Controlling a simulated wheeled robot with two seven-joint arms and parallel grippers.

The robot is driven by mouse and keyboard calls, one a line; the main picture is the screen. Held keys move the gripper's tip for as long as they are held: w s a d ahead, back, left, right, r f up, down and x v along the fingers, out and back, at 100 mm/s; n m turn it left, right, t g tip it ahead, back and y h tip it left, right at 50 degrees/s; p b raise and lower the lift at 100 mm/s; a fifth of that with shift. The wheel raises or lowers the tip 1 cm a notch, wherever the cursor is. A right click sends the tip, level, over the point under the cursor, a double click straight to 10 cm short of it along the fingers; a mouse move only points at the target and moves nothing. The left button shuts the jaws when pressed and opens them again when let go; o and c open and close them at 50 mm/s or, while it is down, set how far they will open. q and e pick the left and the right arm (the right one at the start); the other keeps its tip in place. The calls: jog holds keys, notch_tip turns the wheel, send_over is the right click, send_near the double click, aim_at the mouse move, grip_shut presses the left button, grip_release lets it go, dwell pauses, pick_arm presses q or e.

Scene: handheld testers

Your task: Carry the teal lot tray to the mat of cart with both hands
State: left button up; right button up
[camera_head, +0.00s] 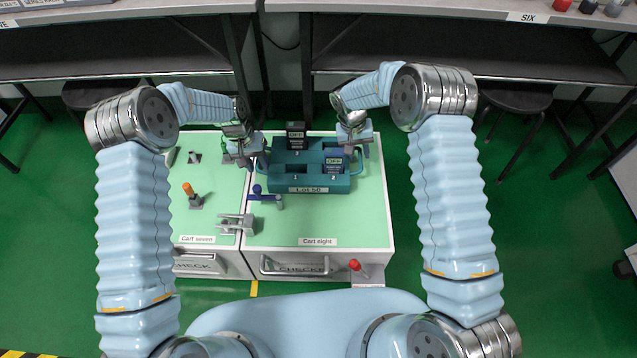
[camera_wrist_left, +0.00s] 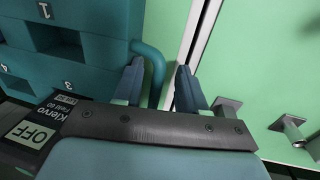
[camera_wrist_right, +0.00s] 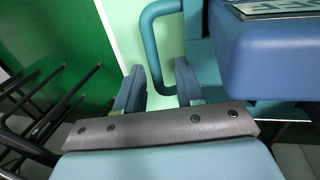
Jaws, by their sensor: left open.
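The teal lot tray (camera_head: 275,181), labelled Lot 50, sits flat on the green mat of cart eight (camera_head: 320,215). A dark tester (camera_head: 296,130) stands at its back and a blue tester (camera_head: 333,163) in its front right. My left gripper (camera_head: 257,160) is open at the tray's left handle; in the left wrist view the handle (camera_wrist_left: 153,70) lies between the fingers (camera_wrist_left: 158,88). My right gripper (camera_head: 357,153) is open at the right side; in the right wrist view that handle (camera_wrist_right: 150,40) runs down between the fingers (camera_wrist_right: 160,88).
Cart seven (camera_head: 215,218) adjoins on the left, with an orange-handled lever (camera_head: 190,192) and a grey clamp (camera_head: 236,223). A blue-knobbed lever (camera_head: 265,197) stands close to the tray's front left. Tables stand behind.

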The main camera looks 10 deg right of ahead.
pick_arm(q)
jog(key=shift+r, duration=0.1)
pick_arm(e)
jog(key=shift+r, duration=0.2)
pick_arm(q)
notch_tip(320, 180, up, 8)
jog(key=a, duration=0.1)
jog(key=shift+a, duration=0.25)
pick_arm(e)
jog(key=v, duration=1.1)
jog(key=shift+r, duration=0.25)
pick_arm(q)
jog(key=shift+w, duration=0.1)
pick_arm(e)
jog(key=shift+a, duration=0.1)
